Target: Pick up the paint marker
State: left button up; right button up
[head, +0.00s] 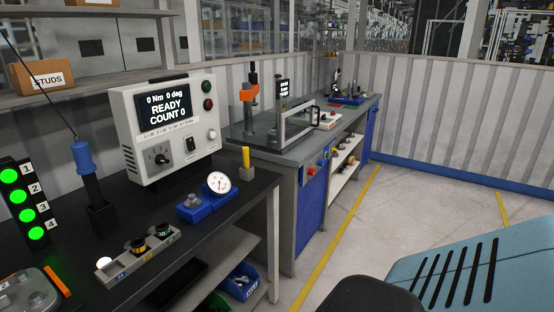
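Neither of my grippers shows in the head view.
A controller box (170,125) reading READY stands at the bench's back. A socket tray (140,256) lies near the front edge. A second bench (262,148) stands behind; open floor (345,240) lies to the right.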

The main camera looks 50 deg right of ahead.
aim_at(245, 149)
jog(key=z, duration=1.3)
